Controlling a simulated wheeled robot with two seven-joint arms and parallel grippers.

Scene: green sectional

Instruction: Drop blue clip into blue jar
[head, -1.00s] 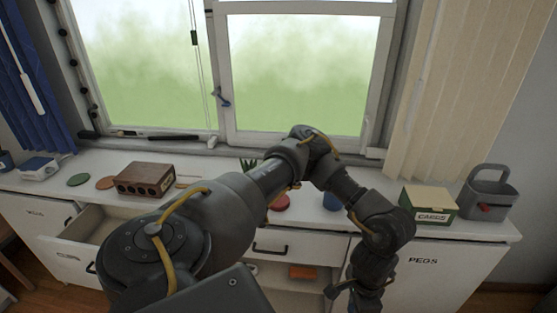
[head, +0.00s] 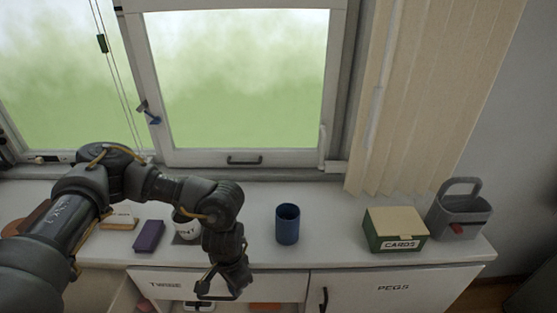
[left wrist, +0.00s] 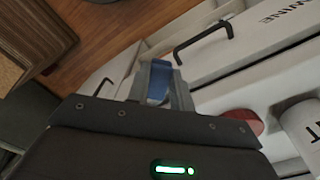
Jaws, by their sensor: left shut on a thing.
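The blue jar (head: 288,226) stands upright and open on the white counter, right of my left arm in the head view. My left gripper (head: 236,283) points down in front of the counter's front edge, left of the jar and lower than its rim. The left wrist view shows its fingers (left wrist: 160,88) shut on a small blue piece, the blue clip (left wrist: 158,82). In the head view the clip cannot be made out. My right gripper is not in view.
A white mug (head: 184,229) and a purple box (head: 149,236) stand left of the jar, partly near my arm. A green card box (head: 396,230) and a grey caddy (head: 460,215) stand to its right. The counter around the jar is clear. A TWINE drawer is below.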

